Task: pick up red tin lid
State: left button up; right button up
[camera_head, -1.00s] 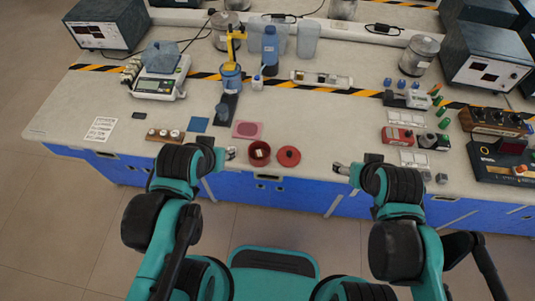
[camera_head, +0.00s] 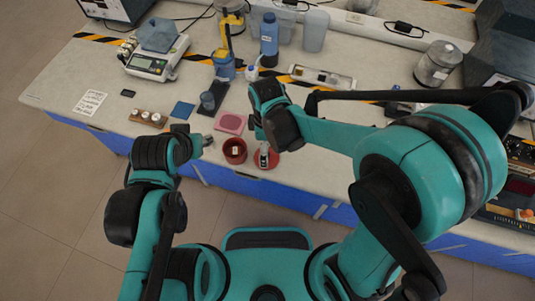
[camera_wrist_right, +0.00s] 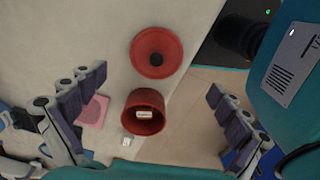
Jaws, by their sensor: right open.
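The red tin lid (camera_head: 273,165) is a flat red disc with a dark knob, lying on the bench near its front edge. In the right wrist view the lid (camera_wrist_right: 170,62) is whole and lies beyond the red tin (camera_wrist_right: 143,119). The open tin (camera_head: 235,158) stands just left of the lid and has a small labelled item inside. My right gripper (camera_head: 264,154) is above the lid and hides part of it in the head view. Its fingers (camera_wrist_right: 157,88) are wide apart with nothing between them. My left gripper (camera_head: 207,143) is left of the tin, its jaws too small to read.
A pink mat (camera_head: 231,123) lies behind the tin. A blue pad (camera_head: 182,110) and a wooden block with round pieces (camera_head: 148,118) are to the left. A blue bottle (camera_head: 269,42) stands farther back. My right arm hides much of the bench's right side.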

aim_at(274, 158)
jog(key=f+b, duration=0.1)
jog(key=f, duration=0.1)
jog(key=f+b, duration=0.1)
jog(key=f, duration=0.1)
jog(key=f+b, duration=0.1)
jog(key=f, duration=0.2)
jog(key=shift+w+d, duration=0.25)
jog(key=shift+r, duration=0.15)
jog(key=shift+s, duration=0.1)
jog(key=c, duration=1.4)
